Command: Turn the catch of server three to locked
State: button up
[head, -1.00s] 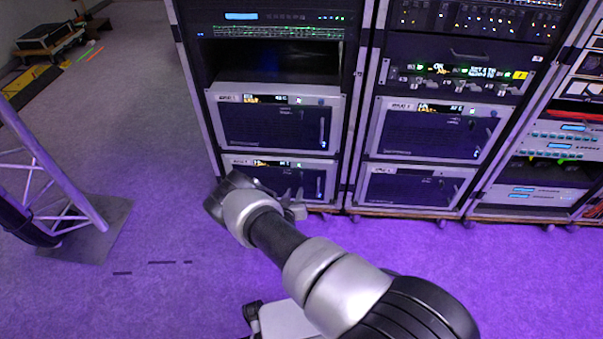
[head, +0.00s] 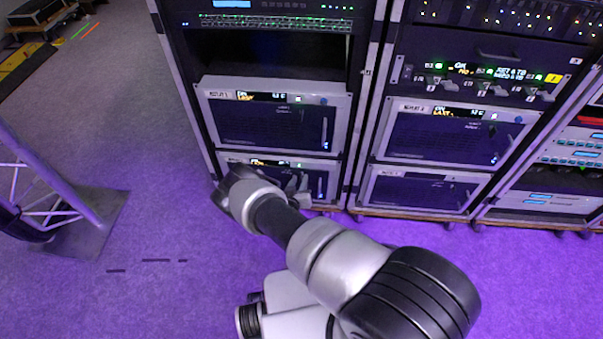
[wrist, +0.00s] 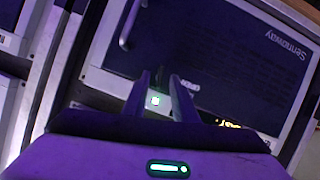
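Several server units with dark fronts and grey frames sit in the racks. Their number labels are too small to read surely, so I cannot tell which is server three. My gripper (head: 299,184) is in front of the lower left unit (head: 325,166), partly covering it. In the wrist view my gripper (wrist: 159,76) has its two fingers apart, with nothing seen held between them.
A vertical handle (wrist: 130,25) stands out from that unit's front. Other units are the upper left one (head: 270,126), the upper right one (head: 445,137) and the lower right one (head: 418,193). A truss leg (head: 50,180) stands at left.

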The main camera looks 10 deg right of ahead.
jog(key=shift+w+d+f, duration=0.15)
jog(key=shift+w, duration=0.15)
grip_shut()
